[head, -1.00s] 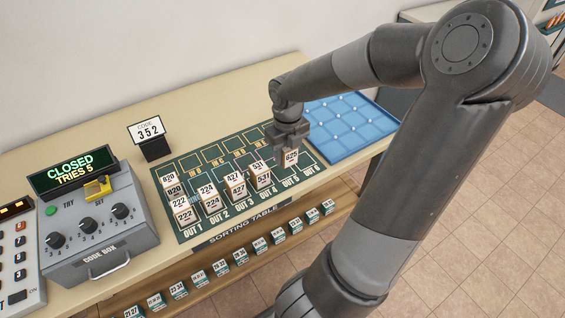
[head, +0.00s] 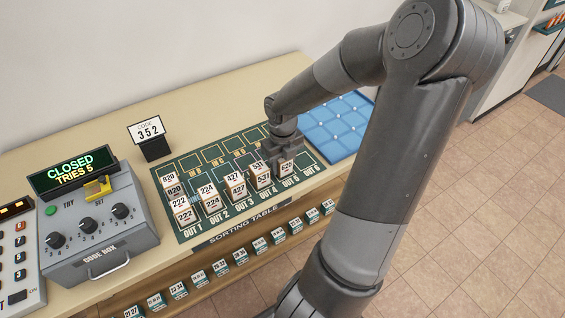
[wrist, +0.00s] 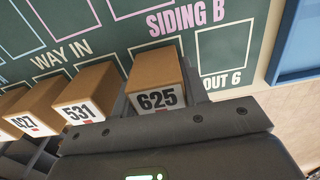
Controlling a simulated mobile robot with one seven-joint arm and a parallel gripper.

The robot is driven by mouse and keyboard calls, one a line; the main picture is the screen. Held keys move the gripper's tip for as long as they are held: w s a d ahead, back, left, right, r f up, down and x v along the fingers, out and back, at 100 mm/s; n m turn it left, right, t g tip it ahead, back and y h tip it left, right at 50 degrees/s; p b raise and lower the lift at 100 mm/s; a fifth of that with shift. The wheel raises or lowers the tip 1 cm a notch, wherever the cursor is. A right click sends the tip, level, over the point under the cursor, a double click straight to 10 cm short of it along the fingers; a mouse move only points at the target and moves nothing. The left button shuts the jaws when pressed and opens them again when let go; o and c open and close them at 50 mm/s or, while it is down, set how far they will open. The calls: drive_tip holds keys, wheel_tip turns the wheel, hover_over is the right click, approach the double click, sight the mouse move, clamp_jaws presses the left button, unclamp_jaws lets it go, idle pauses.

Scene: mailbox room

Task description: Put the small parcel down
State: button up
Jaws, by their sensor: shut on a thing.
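My gripper (head: 283,158) is shut on the small parcel 625 (head: 286,170), a brown box with a white label. The parcel is upright over the OUT 5 area of the green sorting mat (head: 310,172), at or very near its surface; I cannot tell whether it touches. In the wrist view the parcel 625 (wrist: 156,70) sits between the fingers, with parcel 531 (wrist: 92,88) just left of it and the empty OUT 6 box (wrist: 222,48) to its right.
Parcels 531 (head: 261,175), 427 (head: 237,187), 224 (head: 211,201) and 222 (head: 184,212) stand in a row to the left, with 820 (head: 170,184) behind. A blue tray (head: 335,148) lies at right. The code box (head: 98,238) reads CLOSED.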

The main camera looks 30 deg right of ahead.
drive_tip(key=o, duration=1)
drive_tip(key=shift+f, duration=0.1)
wheel_tip(320, 180, up, 12)
drive_tip(key=shift+r, duration=0.15)
idle(0.3)
idle(0.4)
